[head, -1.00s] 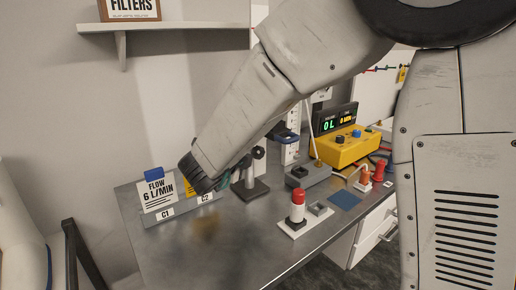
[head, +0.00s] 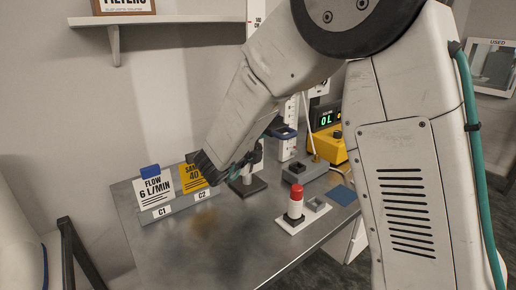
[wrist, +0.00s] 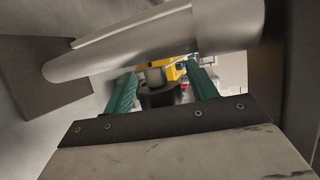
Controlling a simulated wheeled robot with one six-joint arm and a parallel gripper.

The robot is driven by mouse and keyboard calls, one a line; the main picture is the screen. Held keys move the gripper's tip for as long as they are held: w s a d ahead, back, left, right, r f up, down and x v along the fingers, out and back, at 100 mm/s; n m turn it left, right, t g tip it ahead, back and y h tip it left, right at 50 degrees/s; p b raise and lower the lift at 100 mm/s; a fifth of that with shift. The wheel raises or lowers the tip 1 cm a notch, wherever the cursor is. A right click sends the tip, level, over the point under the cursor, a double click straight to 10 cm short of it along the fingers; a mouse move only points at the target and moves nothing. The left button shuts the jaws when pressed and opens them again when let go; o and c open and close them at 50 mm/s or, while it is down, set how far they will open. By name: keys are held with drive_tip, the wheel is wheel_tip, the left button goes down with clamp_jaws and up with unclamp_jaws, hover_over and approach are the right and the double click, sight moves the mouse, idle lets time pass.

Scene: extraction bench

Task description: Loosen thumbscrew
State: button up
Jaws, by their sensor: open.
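A small stand with a dark square base (head: 247,187) and a pale post is on the bench, right of the C2 card. A dark round knob (head: 258,147), possibly the thumbscrew, shows at its upper part, partly hidden by my arm. My gripper (head: 236,170) has teal fingers and is beside the stand, largely hidden by my wrist. In the wrist view my gripper (wrist: 162,74) is open, with a black round part (wrist: 160,97) and grey cylinder showing between the fingers. A thick grey post (wrist: 150,42) crosses above the fingers. I cannot tell if they touch.
The FLOW card (head: 155,188) and yellow SAMPLE card (head: 193,178) stand in a grey rail at left. A red-topped cylinder (head: 296,200) on a white plate stands right. A yellow instrument (head: 327,146) is behind. The bench front (head: 195,255) is clear.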

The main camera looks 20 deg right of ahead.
drive_tip(key=c, duration=1)
drive_tip(key=n+t+h, duration=0.1)
drive_tip(key=t+h, duration=0.1)
drive_tip(key=shift+r+n+h, duration=0.15)
drive_tip(key=shift+n+h, duration=0.25)
drive_tip(key=n+t+h, duration=0.1)
drive_tip(key=t, duration=0.1)
drive_tip(key=n+t+h, duration=0.1)
drive_tip(key=t, duration=0.1)
drive_tip(key=shift+a+r+h, duration=0.1)
drive_tip(key=shift+r+h, duration=0.2)
drive_tip(key=shift+r, duration=0.1)
drive_tip(key=shift+n, duration=0.4)
drive_tip(key=o, duration=1)
